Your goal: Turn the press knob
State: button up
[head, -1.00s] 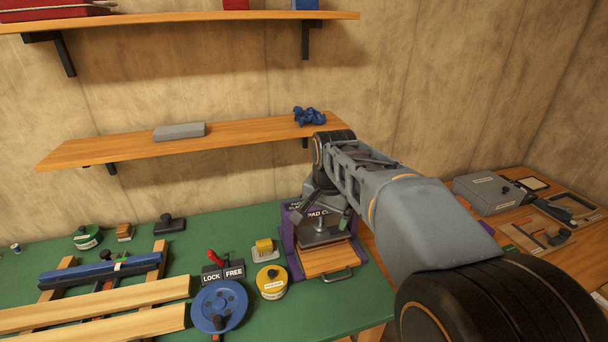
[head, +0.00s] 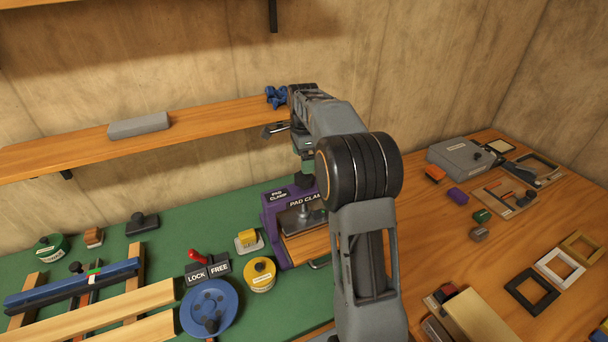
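The press is a purple unit (head: 271,222) marked PAD CLAMP on the green bench, with a wooden board and a handle at its front. A small dark knob (head: 304,181) shows at its top, and a metal post stands over its plate. My arm hides the press's right side. My gripper (head: 272,131) is above the press, near the front edge of the shelf, apart from the knob. Its fingers are small and partly hidden by my arm, so I cannot tell whether they are open or shut.
A blue wheel (head: 208,308), a red lever (head: 198,256) on LOCK and FREE blocks, and a yellow tin (head: 260,274) stand left of the press. The wooden shelf (head: 215,129) holds a grey block and a blue item. The right table (head: 450,235) holds frames and small blocks.

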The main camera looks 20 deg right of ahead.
aim_at(304, 179)
jog(key=shift+f+p, duration=0.3)
jog(key=shift+f, duration=3.15)
jog(key=shift+c, duration=0.2)
jog(key=c, duration=0.9)
